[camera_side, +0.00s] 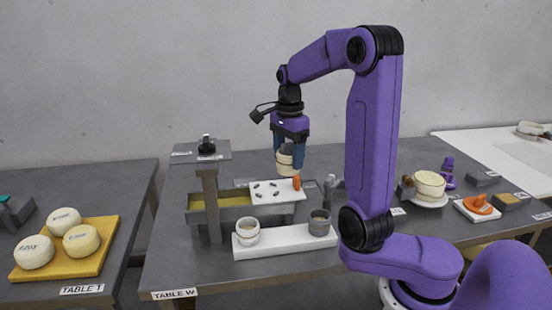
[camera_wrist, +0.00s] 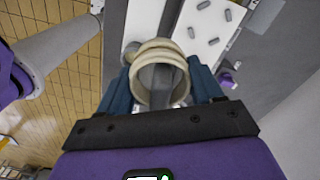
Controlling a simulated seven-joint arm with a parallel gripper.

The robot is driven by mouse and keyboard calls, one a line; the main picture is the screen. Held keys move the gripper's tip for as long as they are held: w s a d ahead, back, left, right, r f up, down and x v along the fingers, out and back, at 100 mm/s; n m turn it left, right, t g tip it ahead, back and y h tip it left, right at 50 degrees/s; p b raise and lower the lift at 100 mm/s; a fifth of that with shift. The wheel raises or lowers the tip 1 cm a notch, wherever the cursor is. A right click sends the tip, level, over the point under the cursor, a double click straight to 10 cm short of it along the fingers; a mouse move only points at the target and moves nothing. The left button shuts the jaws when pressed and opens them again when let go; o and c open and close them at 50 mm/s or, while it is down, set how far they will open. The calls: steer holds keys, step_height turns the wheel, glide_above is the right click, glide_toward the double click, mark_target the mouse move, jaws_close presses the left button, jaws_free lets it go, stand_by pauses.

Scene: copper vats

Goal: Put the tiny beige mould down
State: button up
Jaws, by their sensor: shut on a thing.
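The tiny beige mould (camera_side: 284,164), a small ringed cup, is between the blue fingers of my gripper (camera_side: 290,158) in the side view. My gripper is shut on it and holds it in the air, above and behind the white perforated plate (camera_side: 262,196). In the wrist view the mould (camera_wrist: 158,52) sits between both fingers (camera_wrist: 160,88), its round opening towards the camera and its inside grey. The fingers hide part of its sides.
A white board (camera_side: 280,244) at the table's front carries a pale cup (camera_side: 247,236) and a grey cup (camera_side: 320,226), with bare room between them. A trough (camera_side: 222,199) and a grey stand (camera_side: 207,185) are at left. An orange piece (camera_side: 296,183) stands by the plate.

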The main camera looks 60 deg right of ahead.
steer(key=s+a+f+m, duration=0.1)
steer(key=s+a+f, duration=0.15)
steer(key=s, duration=0.55)
steer(key=s+a+f, duration=0.2)
steer(key=s+a, duration=0.2)
steer(key=s, duration=0.3)
steer(key=w+f, duration=0.3)
steer(key=w, duration=0.1)
steer(key=w+d+f, duration=0.1)
steer(key=w+f, duration=0.2)
steer(key=w, duration=0.1)
steer(key=w+d+f, duration=0.1)
steer(key=w+f, duration=0.3)
steer(key=w, duration=0.1)
steer(key=shift+d, duration=0.15)
steer(key=shift+w+f, duration=0.1)
steer(key=shift+f, duration=1.6)
steer(key=shift+f, duration=0.1)
steer(key=o, duration=1.2)
